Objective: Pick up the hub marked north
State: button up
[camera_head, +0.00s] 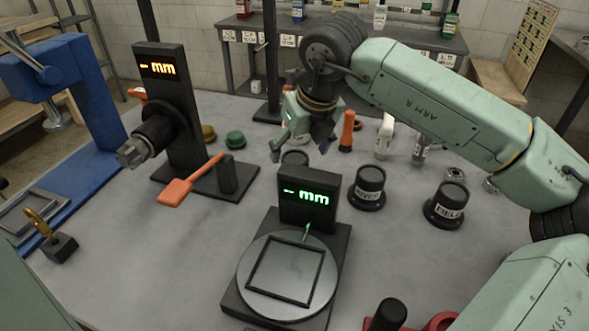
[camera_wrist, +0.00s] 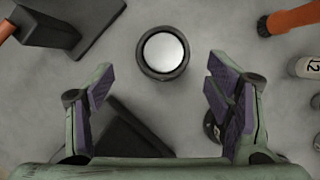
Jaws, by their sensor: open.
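A round dark hub (camera_head: 294,158) stands behind the green display, its lower part hidden by it. In the wrist view what appears to be this hub (camera_wrist: 163,53) shows from above, with a dark rim and a pale shiny top. No marking on it is readable. My gripper (camera_head: 299,153) is open above it; in the wrist view its fingers (camera_wrist: 158,82) are spread, empty, and the hub lies just beyond their tips. Two more dark hubs stand to the right: one (camera_head: 368,187) with a label like "RIVER", one (camera_head: 446,206) with a label hard to read. I read "north" on none.
The green-lit display (camera_head: 310,202) with its round plate (camera_head: 257,262) stands in front of the hub. An orange-lit gauge stand (camera_head: 168,100) and orange paddle (camera_head: 178,190) are at left. An orange-handled tool (camera_head: 347,131) and pale cylinders (camera_head: 385,137) stand close at right.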

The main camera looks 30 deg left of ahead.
aim_at(295, 159)
jog(key=shift+w+p+x, duration=0.15)
jog(key=shift+p+x, duration=0.45)
jog(key=shift+x, duration=0.85)
jog(key=shift+w+p+x, duration=0.15)
jog(key=shift+p+x, duration=0.4)
jog(key=shift+x, duration=0.9)
jog(key=shift+a+r, duration=0.1)
jog(key=shift+c, duration=0.2)
jog(key=shift+r, duration=0.1)
grip_shut()
